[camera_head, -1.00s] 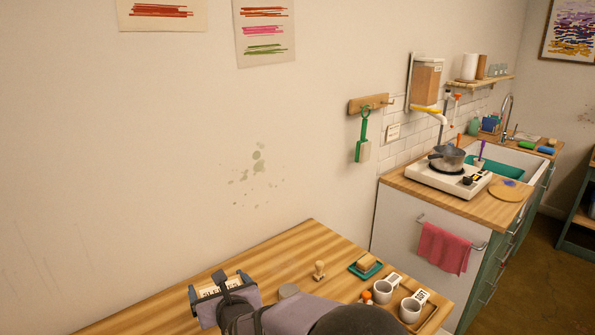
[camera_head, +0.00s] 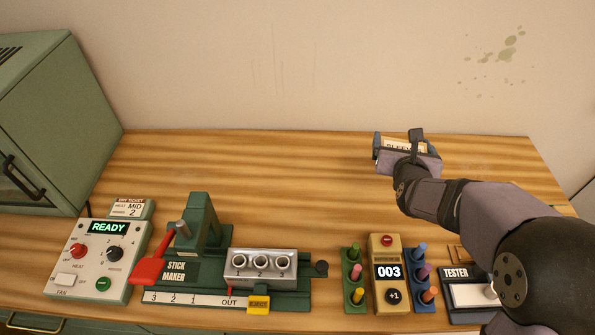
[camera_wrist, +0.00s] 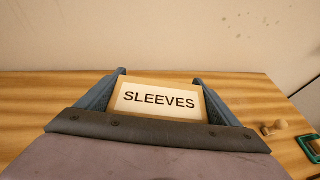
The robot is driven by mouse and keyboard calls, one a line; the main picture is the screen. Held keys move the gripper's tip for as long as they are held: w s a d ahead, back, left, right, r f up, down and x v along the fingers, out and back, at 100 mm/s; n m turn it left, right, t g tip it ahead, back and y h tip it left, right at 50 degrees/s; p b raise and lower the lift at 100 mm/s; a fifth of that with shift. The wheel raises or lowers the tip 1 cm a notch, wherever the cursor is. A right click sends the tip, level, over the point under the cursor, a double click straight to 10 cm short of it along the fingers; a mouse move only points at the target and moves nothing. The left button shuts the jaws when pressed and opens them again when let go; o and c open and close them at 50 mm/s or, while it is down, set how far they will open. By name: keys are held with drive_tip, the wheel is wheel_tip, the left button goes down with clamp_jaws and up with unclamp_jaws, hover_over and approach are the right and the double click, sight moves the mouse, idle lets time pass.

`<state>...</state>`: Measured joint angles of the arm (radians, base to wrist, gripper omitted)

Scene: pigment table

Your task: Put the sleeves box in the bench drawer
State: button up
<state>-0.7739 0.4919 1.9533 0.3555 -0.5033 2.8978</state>
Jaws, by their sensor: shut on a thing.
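The sleeves box (camera_wrist: 188,101) is a tan box with a white label reading SLEEVES. My gripper (camera_wrist: 160,90) is shut on it, with one finger on each side. In the head view my gripper (camera_head: 405,146) holds the box (camera_head: 393,146) at the back right of the bench, near the wall; most of the box is hidden behind the gripper. Whether it touches the bench top I cannot tell. A drawer front with a handle, perhaps the bench drawer (camera_head: 35,325), shows at the bottom left edge and looks shut.
A green cabinet (camera_head: 50,120) stands at the left. Along the front are a READY control box (camera_head: 105,255), a stick maker (camera_head: 200,270), a counter (camera_head: 388,270), stick racks and a tester (camera_head: 470,290). The middle back of the bench top (camera_head: 240,165) is clear.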

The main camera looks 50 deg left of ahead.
drive_tip(key=s+a+f+n+g+y+b, duration=0.2)
drive_tip(key=s+a+f+n+g+y, duration=0.15)
drive_tip(key=s+a, duration=0.9)
drive_tip(key=m+t+h+b, duration=0.1)
drive_tip(key=t+h, duration=0.1)
hover_over(287, 188)
drive_tip(key=shift+w+f+y, duration=0.1)
drive_tip(key=shift+f+y, duration=0.05)
drive_tip(key=shift+y, duration=0.1)
drive_tip(key=shift+a+f, duration=0.1)
drive_tip(key=shift+f+b, duration=2.35)
drive_tip(key=shift+f, duration=2.55)
drive_tip(key=shift+f+b, duration=0.25)
drive_tip(key=shift+b, duration=0.1)
drive_tip(key=o, duration=1)
